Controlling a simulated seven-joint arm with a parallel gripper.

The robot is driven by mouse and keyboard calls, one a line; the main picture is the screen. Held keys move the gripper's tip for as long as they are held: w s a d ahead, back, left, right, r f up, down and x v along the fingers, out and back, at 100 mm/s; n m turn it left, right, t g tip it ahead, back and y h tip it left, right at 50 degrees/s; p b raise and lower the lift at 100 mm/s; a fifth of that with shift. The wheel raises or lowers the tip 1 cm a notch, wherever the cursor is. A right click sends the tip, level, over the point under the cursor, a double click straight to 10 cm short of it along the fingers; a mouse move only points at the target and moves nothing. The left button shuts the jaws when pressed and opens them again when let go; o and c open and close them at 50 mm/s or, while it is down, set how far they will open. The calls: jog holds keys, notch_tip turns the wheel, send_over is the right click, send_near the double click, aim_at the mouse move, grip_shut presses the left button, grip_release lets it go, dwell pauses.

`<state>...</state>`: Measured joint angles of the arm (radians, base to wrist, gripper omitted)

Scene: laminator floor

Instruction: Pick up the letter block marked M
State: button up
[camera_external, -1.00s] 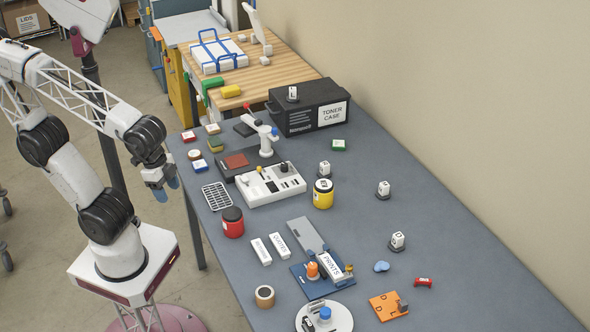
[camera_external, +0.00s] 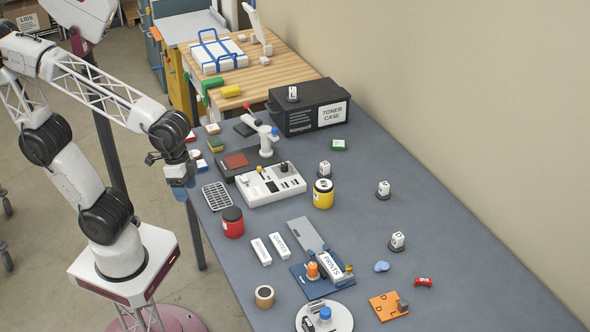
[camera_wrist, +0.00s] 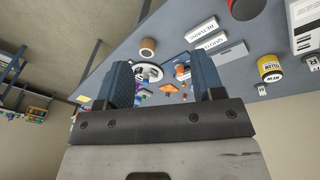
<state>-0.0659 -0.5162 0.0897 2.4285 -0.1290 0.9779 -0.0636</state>
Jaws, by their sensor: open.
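Several small white letter blocks on dark bases show in the external view. One block (camera_external: 292,93) stands on the black toner case. One block (camera_external: 324,168) stands behind the yellow jar, another (camera_external: 384,189) is to its right, and another (camera_external: 397,241) stands nearer the front right. Their letters are too small to read surely, so I cannot tell which is M. My gripper (camera_external: 179,191) is open and empty at the table's left edge, far from these blocks. Its two blue-grey fingers also show apart in the wrist view (camera_wrist: 163,85).
The toner case (camera_external: 310,108) stands at the back. A white control panel (camera_external: 270,184), red jar (camera_external: 232,222) and yellow jar (camera_external: 323,195) lie between my gripper and the right-hand blocks. A blue fixture (camera_external: 312,285) is in front. The table's right side is mostly clear.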

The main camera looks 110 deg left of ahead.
jog(key=w+a+n+h, duration=0.2)
jog(key=w+a+n, duration=0.1)
jog(key=w, duration=0.5)
jog(key=w+a+n+h, duration=0.1)
jog(key=w+a+n, duration=0.25)
jog(key=w, duration=0.55)
jog(key=n+t+h, duration=0.3)
jog(key=n+h, duration=0.2)
jog(key=n, duration=0.7)
send_over(386, 189)
jog(key=s+d, duration=0.4)
jog(key=d, duration=0.3)
jog(key=s+d, duration=0.4)
jog(key=d, duration=0.3)
notch_tip(386, 189, down, 12)
jog(key=w+a+f+n+t, duration=0.1)
jog(key=a+f+n, duration=0.1)
jog(key=a+f, duration=0.2)
jog(key=w+a+f+n+t, duration=0.1)
jog(key=a+f, duration=0.3)
jog(key=a, duration=0.5)
jog(key=w+a+f+n+t+h, duration=0.1)
jog(key=a+f+n+t, duration=0.1)
jog(key=a, duration=0.4)
jog(key=shift+w+a+f+n, duration=0.15)
jog(key=shift+f+n, duration=0.1)
jog(key=shift+f, duration=0.35)
jog(key=shift+w+a+f+n, duration=0.1)
jog(key=shift+f+n, duration=0.1)
jog(key=shift+f, duration=0.4)
